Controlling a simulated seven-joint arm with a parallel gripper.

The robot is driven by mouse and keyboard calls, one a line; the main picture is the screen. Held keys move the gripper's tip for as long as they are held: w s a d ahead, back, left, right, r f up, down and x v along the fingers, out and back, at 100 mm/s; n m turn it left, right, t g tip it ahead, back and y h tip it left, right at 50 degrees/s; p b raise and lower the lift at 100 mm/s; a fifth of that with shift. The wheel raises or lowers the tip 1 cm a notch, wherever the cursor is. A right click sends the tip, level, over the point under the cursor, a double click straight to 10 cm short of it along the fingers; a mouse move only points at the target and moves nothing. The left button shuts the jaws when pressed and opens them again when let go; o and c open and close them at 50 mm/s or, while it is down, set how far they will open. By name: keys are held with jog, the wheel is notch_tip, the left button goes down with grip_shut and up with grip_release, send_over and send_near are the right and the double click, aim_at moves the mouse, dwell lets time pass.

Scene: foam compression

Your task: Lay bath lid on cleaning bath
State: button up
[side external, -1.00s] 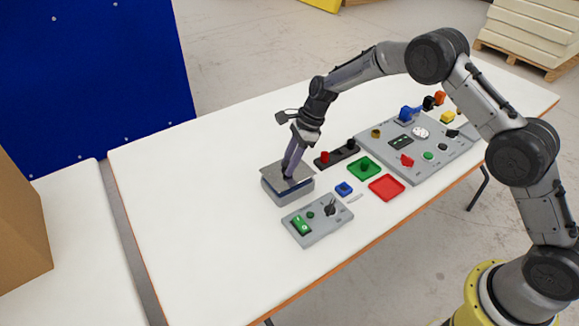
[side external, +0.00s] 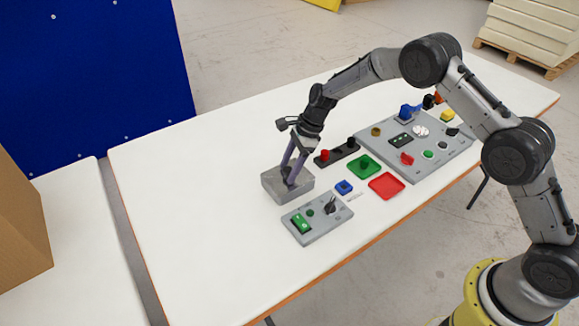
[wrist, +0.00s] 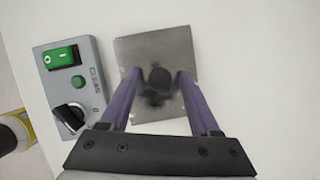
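The grey metal bath lid (side external: 273,178) lies flat on top of the grey cleaning bath (side external: 291,195) in the side view, and its edges look lined up with the bath's. In the wrist view the lid (wrist: 150,45) is a square plate with a dark round knob (wrist: 159,78) at its middle. My gripper (wrist: 160,75) has its purple fingers on either side of the knob, with a visible gap on each side. In the side view my gripper (side external: 290,179) is low over the lid. The bath's inside is hidden under the lid.
A grey control box (side external: 317,219) with a green rocker switch and a black knob stands in front of the bath. The table left of the bath is clear.

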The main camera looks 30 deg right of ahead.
jog(key=shift+r, duration=0.1)
jog(key=shift+r, duration=0.35)
jog(key=s+d+r+n, duration=0.2)
jog(key=s+r, duration=0.1)
jog(key=r, duration=0.4)
jog(key=s+d+r+n+t+h, duration=0.1)
jog(key=s+d+r, duration=0.15)
jog(key=r, duration=0.45)
jog(key=s+d+r+n, duration=0.1)
jog(key=s+r+n, duration=0.15)
jog(key=r, duration=0.45)
jog(key=s+d+r+n+t+h, duration=0.15)
jog(key=s+r+n, duration=0.4)
jog(key=s, duration=0.55)
jog(key=s+d+n+t+h, duration=0.1)
jog(key=s+n, duration=0.4)
jog(key=s, duration=0.5)
jog(key=s+d+n+t+h, duration=0.1)
jog(key=s+d+n, duration=0.2)
jog(key=s, duration=0.8)
jog(key=shift+d+f+n, duration=0.25)
jog(key=shift+f+n, duration=0.2)
jog(key=shift+n, duration=0.55)
